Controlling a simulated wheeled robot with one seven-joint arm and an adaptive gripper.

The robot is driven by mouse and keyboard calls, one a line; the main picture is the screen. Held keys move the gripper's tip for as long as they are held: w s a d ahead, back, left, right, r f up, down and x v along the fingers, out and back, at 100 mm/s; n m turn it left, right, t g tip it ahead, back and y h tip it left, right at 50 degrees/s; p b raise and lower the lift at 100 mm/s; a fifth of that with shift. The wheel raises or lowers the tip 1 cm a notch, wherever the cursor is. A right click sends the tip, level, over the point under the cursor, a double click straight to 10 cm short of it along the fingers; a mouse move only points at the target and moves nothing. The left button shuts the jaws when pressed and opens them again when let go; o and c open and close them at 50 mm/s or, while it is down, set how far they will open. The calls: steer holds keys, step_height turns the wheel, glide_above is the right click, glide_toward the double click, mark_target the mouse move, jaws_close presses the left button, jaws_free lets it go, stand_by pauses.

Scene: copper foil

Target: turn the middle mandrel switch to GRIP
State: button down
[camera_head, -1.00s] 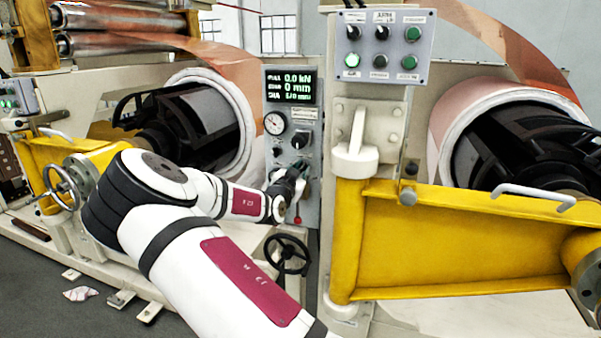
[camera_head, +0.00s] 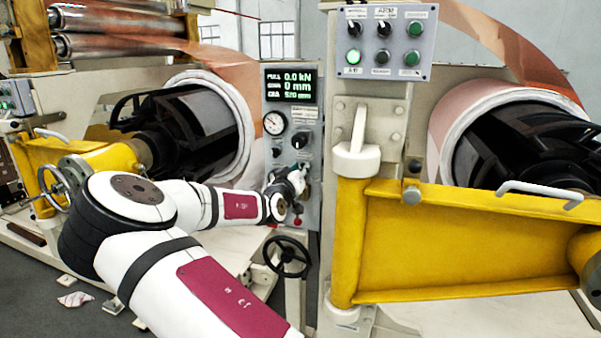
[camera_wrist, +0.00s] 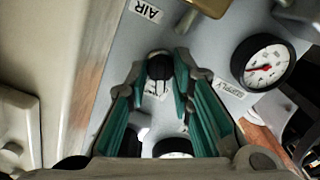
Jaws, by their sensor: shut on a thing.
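The middle grey panel (camera_head: 311,190) stands between the two coil machines. It carries a lit display (camera_head: 290,85), a round gauge (camera_head: 275,123) and a black upper knob (camera_head: 301,140). My gripper (camera_head: 301,172) is at the panel below that knob, and my wrist hides much of what it touches there. In the wrist view my gripper's teal fingers (camera_wrist: 160,70) close in from both sides on a small black switch knob (camera_wrist: 159,66). Its label is partly hidden, and its pointing direction is hard to tell.
A yellow swing arm (camera_head: 450,250) and an upper button box (camera_head: 385,42) are to the right. An "AIR" label (camera_wrist: 146,10) and a gauge (camera_wrist: 267,64) lie near the fingers.

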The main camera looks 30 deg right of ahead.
steer(key=shift+w+a+r+n, duration=0.1)
steer(key=shift+n, duration=0.4)
steer(key=c, duration=1.7)
jaws_free()
steer(key=shift+a, duration=0.15)
